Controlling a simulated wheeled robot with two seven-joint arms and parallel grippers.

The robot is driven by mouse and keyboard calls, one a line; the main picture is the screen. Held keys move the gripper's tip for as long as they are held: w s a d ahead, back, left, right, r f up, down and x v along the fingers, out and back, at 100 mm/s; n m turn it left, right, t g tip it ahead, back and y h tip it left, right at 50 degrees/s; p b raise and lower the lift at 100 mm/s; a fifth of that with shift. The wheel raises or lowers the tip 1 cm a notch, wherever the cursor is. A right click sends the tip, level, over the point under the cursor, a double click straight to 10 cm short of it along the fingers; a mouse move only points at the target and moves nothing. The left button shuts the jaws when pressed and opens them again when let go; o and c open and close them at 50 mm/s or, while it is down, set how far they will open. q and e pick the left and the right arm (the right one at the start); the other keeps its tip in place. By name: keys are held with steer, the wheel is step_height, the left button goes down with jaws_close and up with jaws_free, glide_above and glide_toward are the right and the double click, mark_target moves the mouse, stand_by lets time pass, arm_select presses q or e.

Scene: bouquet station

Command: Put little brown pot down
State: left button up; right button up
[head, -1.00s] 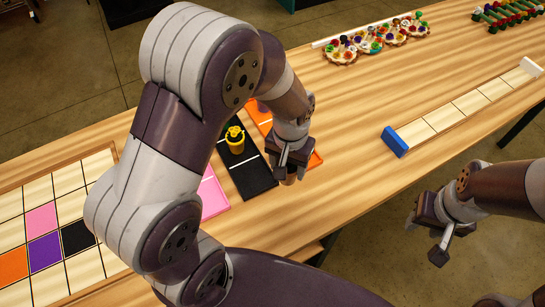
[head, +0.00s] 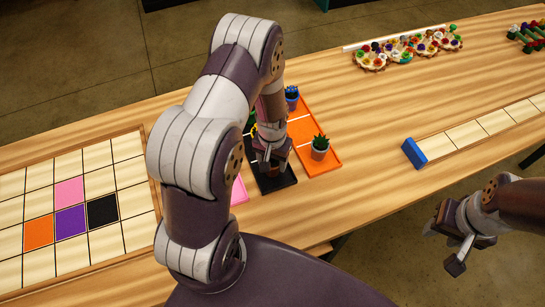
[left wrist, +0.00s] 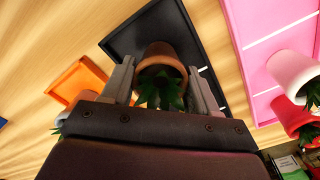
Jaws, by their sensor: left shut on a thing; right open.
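The little brown pot (left wrist: 163,58), with a green spiky plant, is between the fingers of my left gripper (left wrist: 160,85) in the left wrist view. My left gripper (head: 270,166) is shut on it, low over the near half of the black tray (head: 284,181). The black tray also shows behind the pot in the left wrist view (left wrist: 122,42). In the head view my gripper and arm hide most of the pot. I cannot tell whether it touches the tray. My right gripper (head: 444,251) is open and empty, off the table's front edge.
The orange tray (head: 303,131), right of the black one, holds a grey pot (head: 320,153) and a blue-topped pot (head: 292,103). The pink tray (head: 239,190) is on the left. A grid board (head: 98,153) lies far left, a blue-ended strip (head: 414,152) on the right.

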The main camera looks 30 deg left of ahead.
arm_select(q)
steer(key=shift+w+f, duration=0.1)
steer(key=shift+w, duration=0.1)
steer(key=shift+s+f, duration=0.1)
steer(key=shift+f, duration=0.1)
steer(key=o, duration=1.3)
steer(key=shift+r, duration=0.1)
steer(key=shift+o, duration=0.2)
